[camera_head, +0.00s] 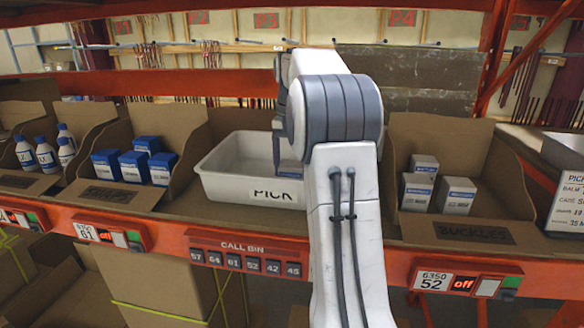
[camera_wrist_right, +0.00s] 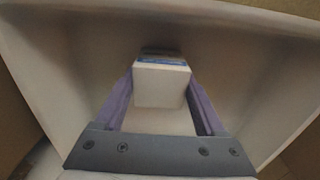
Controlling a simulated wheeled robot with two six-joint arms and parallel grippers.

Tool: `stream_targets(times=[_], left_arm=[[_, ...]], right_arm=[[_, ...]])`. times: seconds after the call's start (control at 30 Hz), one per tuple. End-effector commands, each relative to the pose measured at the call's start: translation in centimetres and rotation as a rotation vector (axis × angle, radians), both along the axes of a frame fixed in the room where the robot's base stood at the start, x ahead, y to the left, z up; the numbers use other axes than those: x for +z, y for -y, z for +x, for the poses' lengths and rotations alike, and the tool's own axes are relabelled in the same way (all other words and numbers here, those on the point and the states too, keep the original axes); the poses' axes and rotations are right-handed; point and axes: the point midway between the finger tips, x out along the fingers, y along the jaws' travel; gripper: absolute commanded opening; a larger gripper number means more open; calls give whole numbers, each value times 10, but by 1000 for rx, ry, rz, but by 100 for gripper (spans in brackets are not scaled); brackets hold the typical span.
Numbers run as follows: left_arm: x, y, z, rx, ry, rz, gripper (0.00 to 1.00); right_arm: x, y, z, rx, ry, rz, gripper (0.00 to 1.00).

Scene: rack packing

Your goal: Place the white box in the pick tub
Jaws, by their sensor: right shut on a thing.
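The white pick tub (camera_head: 218,184) stands on the shelf left of my right arm, with its PICK label facing front. My right gripper (camera_head: 278,152) is at the tub's right part, largely hidden behind my arm in the head view. In the right wrist view the right gripper (camera_wrist_right: 160,80) is shut on a white box (camera_wrist_right: 161,88) with a blue band, between its two purple fingers. The tub's pale inner walls (camera_wrist_right: 60,75) surround the box there. I cannot tell whether the box touches the tub floor. My left gripper is out of view.
A cardboard bin marked BUCKLES (camera_head: 480,233) right of my arm holds three white boxes (camera_head: 456,195). Left of the tub, a bin holds several blue boxes (camera_head: 134,166), and another holds white bottles (camera_head: 47,155). An orange shelf beam (camera_head: 160,238) runs along the front.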

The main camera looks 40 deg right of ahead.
Motion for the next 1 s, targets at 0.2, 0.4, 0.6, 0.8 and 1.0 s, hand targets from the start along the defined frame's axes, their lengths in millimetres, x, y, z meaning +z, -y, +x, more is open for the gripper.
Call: stream_targets(times=[0.2, 0.4, 0.6, 0.8, 1.0], left_arm=[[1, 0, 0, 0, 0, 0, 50], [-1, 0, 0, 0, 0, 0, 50], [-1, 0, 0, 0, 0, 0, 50], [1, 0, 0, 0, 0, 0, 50], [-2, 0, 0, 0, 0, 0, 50]], right_arm=[[-3, 0, 0, 0, 3, -2, 6], [-6, 0, 0, 0, 2, -1, 6], [-6, 0, 0, 0, 1, -1, 100], [-2, 0, 0, 0, 2, -1, 100], [19, 1, 1, 0, 5, -3, 100]])
